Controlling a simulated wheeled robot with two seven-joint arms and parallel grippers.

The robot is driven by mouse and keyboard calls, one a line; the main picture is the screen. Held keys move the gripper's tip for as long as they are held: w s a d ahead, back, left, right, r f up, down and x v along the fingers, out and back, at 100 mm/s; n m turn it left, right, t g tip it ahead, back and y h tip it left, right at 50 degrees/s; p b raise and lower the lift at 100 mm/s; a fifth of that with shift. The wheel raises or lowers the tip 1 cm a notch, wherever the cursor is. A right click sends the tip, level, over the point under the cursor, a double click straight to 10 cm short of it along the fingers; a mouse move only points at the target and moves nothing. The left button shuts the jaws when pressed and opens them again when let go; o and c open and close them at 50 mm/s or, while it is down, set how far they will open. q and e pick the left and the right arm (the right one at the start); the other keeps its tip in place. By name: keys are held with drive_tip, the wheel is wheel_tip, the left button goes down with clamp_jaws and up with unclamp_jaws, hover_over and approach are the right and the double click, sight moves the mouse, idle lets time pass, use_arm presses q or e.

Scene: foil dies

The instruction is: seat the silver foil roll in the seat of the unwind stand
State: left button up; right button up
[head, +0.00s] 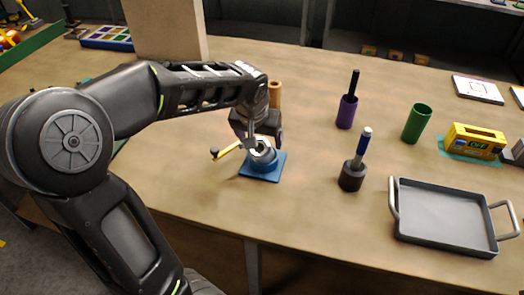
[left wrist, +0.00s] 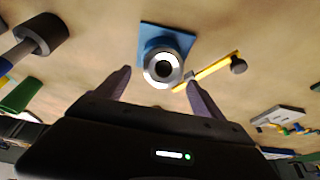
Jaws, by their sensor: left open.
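A yellow bar (head: 228,149) with a dark knob reaches out from the stand's side. My left gripper (left wrist: 157,78) is open, pointing down, with its fingers apart on either side of the roll. My right gripper is not in view.
Right of the stand are a dark cylinder with a blue handle (head: 352,175), a grey tray (head: 440,222), a purple holder (head: 346,113), a green cylinder (head: 416,124) and a yellow box (head: 474,141). A brown cylinder (head: 275,93) stands behind my gripper. The table in front is clear.

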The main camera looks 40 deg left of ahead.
sight(260, 142)
use_arm(q)
drive_tip(key=p+x, duration=0.1)
drive_tip(key=x, duration=0.4)
drive_tip(key=shift+a+f, duration=0.1)
drive_tip(key=shift+c, duration=0.3)
idle(0.4)
clamp_jaws()
idle(0.6)
wheel_tip(260, 142, up, 10)
drive_tip(key=shift+r+b, duration=0.1)
drive_tip(key=shift+b, duration=0.25)
idle(0.6)
